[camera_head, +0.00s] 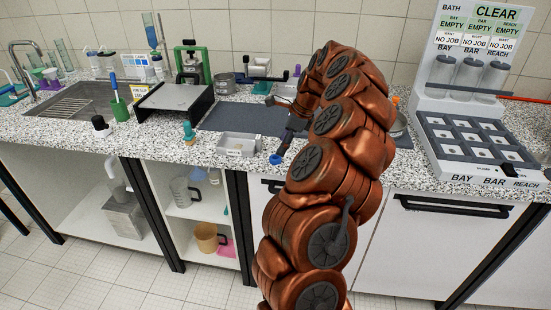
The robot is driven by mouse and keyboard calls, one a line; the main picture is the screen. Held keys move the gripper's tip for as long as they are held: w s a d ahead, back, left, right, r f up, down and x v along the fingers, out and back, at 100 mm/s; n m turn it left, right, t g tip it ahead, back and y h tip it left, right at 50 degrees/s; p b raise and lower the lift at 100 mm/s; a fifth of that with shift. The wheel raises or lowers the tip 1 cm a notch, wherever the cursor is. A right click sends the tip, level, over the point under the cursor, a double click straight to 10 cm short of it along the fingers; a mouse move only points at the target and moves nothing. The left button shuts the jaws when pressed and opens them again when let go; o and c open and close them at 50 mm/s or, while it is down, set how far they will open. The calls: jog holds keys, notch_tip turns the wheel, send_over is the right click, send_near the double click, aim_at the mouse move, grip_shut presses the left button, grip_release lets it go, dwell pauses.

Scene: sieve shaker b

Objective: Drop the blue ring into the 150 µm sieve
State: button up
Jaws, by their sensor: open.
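A small blue ring-like object (275,158) lies on the speckled counter near its front edge, right of a shallow grey tray. My gripper (281,149) points down just above it and is open; whether the fingers touch it is too small to tell. A round grey metal vessel (225,83), possibly a sieve, stands at the back of the counter. Another round metal rim (398,124) shows partly behind my copper-coloured arm at the right. No 150 µm marking is readable on either. My arm hides part of the middle counter.
The shallow tray (238,145) stands left of the blue object, with a teal-handled tool (189,132) beyond it. A dark mat (243,118) lies behind. A black-and-green device (178,97) and a sink (75,100) are at left. A slotted rack (475,140) stands at right.

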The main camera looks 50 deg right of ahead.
aim_at(276, 157)
jog(key=shift+p+x, duration=0.95)
jog(key=shift+x, duration=1.65)
jog(key=shift+d, duration=0.1)
jog(key=c, duration=1)
jog(key=shift+r, duration=0.15)
